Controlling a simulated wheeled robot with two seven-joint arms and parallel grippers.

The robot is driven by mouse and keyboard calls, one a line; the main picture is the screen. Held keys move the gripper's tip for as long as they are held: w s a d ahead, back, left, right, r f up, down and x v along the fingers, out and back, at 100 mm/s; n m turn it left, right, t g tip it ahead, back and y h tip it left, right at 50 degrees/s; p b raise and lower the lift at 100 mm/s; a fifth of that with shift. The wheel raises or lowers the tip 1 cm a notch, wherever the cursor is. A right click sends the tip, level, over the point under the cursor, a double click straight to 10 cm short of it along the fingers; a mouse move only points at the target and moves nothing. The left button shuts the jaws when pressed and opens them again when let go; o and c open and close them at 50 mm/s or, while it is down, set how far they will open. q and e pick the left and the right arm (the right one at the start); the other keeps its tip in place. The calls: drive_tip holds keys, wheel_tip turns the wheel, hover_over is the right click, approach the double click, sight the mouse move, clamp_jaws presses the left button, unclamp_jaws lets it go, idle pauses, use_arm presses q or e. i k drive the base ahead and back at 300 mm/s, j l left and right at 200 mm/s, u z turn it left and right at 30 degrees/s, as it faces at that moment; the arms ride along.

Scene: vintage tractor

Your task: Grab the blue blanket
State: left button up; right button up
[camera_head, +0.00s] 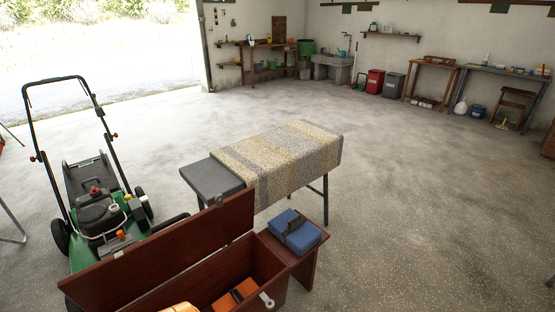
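A blue folded bundle (302,240), which looks like the blue blanket, lies on a small reddish-brown wooden stand (311,262) in the lower middle of the head view. A dark strip or object lies across its top. Neither of my grippers shows in this view, so I cannot see how they stand relative to the bundle.
An open wooden chest (185,250) with orange items inside is left of the stand. Behind it is a bench (212,178) covered by a striped beige cloth (285,155). A green lawnmower (95,215) stands left. The floor (430,210) at right is clear.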

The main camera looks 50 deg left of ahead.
sight(294, 230)
drive_tip(key=i+u, duration=0.5)
drive_tip(key=i+l+u, duration=0.25)
drive_tip(key=i+u, duration=0.25)
drive_tip(key=i+l+u, duration=0.35)
drive_tip(key=u, duration=0.15)
drive_tip(key=i, duration=0.05)
